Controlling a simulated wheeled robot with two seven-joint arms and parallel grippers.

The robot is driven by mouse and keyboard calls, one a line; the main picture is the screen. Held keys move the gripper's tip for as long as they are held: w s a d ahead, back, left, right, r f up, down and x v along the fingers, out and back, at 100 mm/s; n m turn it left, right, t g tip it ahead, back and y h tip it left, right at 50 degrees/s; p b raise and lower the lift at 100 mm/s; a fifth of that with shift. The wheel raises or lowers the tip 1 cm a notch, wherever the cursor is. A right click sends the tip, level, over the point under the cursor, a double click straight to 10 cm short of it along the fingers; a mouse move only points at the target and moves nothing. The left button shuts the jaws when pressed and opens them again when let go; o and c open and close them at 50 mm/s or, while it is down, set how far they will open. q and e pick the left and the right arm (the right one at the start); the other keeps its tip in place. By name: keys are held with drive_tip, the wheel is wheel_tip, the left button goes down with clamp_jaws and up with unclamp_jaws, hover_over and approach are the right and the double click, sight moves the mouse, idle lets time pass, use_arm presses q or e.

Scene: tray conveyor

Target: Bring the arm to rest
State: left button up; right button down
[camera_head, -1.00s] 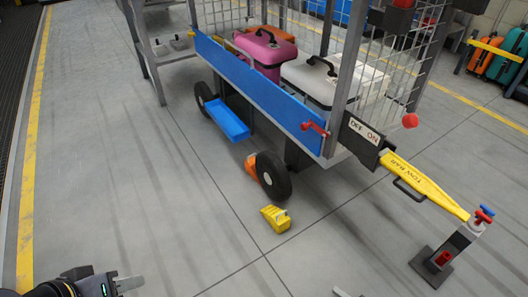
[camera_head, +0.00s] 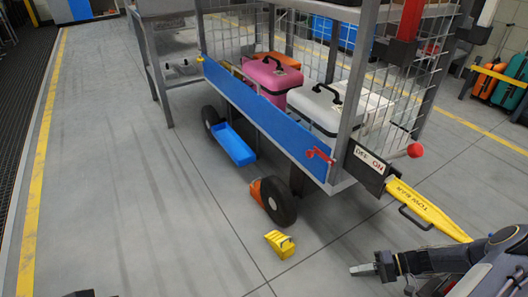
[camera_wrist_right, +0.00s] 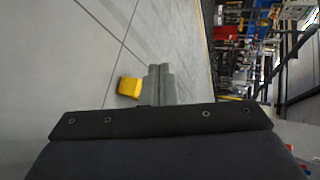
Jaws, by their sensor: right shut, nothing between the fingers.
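My right arm comes in from the lower right in the head view. Its gripper (camera_head: 362,268) is shut and empty, held to the right of the yellow wheel chock (camera_head: 280,243) and apart from it. In the right wrist view the two grey fingers (camera_wrist_right: 160,85) lie together with nothing between them. The yellow chock (camera_wrist_right: 130,87) shows beyond them on the floor, just left of the fingers. Only a dark scrap of my left arm shows at the bottom left of the head view; its fingers are out of sight.
A luggage cart with a blue side panel (camera_head: 262,110) holds a pink case (camera_head: 272,76) and a white case (camera_head: 318,104). Its yellow tow bar (camera_head: 425,208) slopes down near my right arm. An orange chock (camera_head: 256,190) touches the wheel (camera_head: 280,201). Floor at left is clear.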

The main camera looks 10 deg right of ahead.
drive_tip(key=s+a+r+n+g+h, duration=0.1)
drive_tip(key=a+r+h, duration=0.25)
drive_tip(key=r, duration=0.75)
drive_tip(key=a+r+n+g+h, duration=0.15)
drive_tip(key=a+r, duration=0.25)
drive_tip(key=r, duration=0.7)
drive_tip(key=s+a+r+t+h+p, duration=0.1)
drive_tip(key=s+a+r+t+h, duration=0.1)
drive_tip(key=s+a+r, duration=0.4)
drive_tip(key=s+a+r+t+h+p, duration=0.1)
drive_tip(key=s+a+r+t+h, duration=0.2)
drive_tip(key=s, duration=0.4)
wheel_tip(320, 180, up, 39)
drive_tip(key=d+y+p, duration=0.1)
drive_tip(key=p, duration=3.6)
drive_tip(key=shift+s+r+p, duration=0.15)
drive_tip(key=shift+p, duration=0.25)
drive_tip(key=shift+d+m, duration=0.1)
drive_tip(key=shift+m, duration=0.15)
